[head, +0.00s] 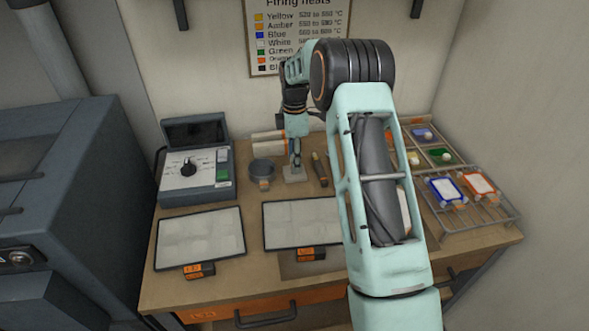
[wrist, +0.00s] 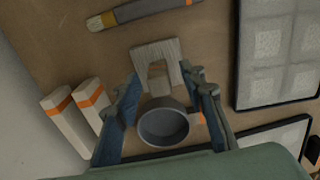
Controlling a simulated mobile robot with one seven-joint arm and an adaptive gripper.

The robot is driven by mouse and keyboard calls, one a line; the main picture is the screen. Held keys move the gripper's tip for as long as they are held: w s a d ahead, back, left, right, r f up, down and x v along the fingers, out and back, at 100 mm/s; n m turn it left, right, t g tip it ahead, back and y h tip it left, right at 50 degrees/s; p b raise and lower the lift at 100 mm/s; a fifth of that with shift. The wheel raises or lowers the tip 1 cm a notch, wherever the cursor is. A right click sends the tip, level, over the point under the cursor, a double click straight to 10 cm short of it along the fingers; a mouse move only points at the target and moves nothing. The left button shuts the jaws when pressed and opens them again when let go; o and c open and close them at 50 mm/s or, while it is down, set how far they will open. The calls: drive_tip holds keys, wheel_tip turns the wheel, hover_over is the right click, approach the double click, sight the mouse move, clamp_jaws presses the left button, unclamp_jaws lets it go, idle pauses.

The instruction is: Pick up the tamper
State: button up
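The tamper appears to be the pale grey-brown block (head: 294,174) on the bench, directly below my gripper (head: 295,157) in the head view. In the wrist view the block (wrist: 143,53) lies flat at upper centre, with a brown upright part over its middle. My gripper (wrist: 165,80) is open there, with one blue finger on each side of the block's near end. No contact with it is clear. A round dark grey cup (wrist: 164,126) sits close to the block, nearer the palm in the wrist view. It also shows left of the block in the head view (head: 262,167).
A brush (wrist: 145,10) lies beside the block. Two pale sticks with orange bands (wrist: 70,117) lie on the other side of the cup. Two tile trays (head: 199,237) line the bench front. A control box (head: 194,170) stands left; a wire rack (head: 470,205) stands right.

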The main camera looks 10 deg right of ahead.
clamp_jaws()
drive_tip(key=shift+r, duration=0.15)
idle(0.4)
drive_tip(key=shift+r, duration=0.25)
wheel_tip(320, 180, up, 2)
drive_tip(key=shift+w+r, duration=0.1)
drive_tip(key=s+a+r+b, duration=0.4)
drive_tip(key=s+a+r, duration=0.2)
drive_tip(key=s+r, duration=0.4)
drive_tip(key=shift+s+a, duration=0.4)
drive_tip(key=shift+s, duration=0.85)
